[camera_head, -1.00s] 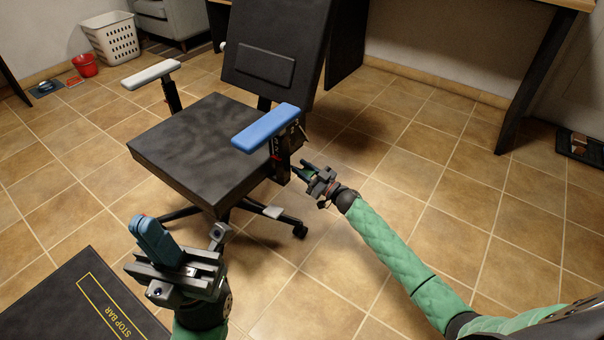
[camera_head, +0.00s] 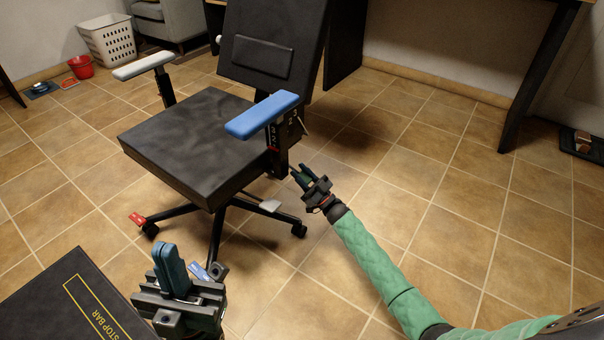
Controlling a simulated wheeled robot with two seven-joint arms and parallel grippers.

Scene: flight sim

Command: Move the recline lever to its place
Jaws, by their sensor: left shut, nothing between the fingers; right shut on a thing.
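The office chair (camera_head: 190,140) stands left of centre. Its blue armrest (camera_head: 262,115) is on a dark upright, with a marked side plate (camera_head: 283,134) below it. A thin light rod, perhaps the recline lever (camera_head: 303,125), sticks out beside that plate; I cannot be sure. My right gripper (camera_head: 302,172) is just right of and below the side plate, apart from the chair. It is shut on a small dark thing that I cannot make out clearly. My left gripper (camera_head: 170,268) is shut and empty in the foreground, in front of the chair's base.
A black box or board marked STOP BAR (camera_head: 60,305) fills the lower left. A desk leg (camera_head: 535,85) stands at right.

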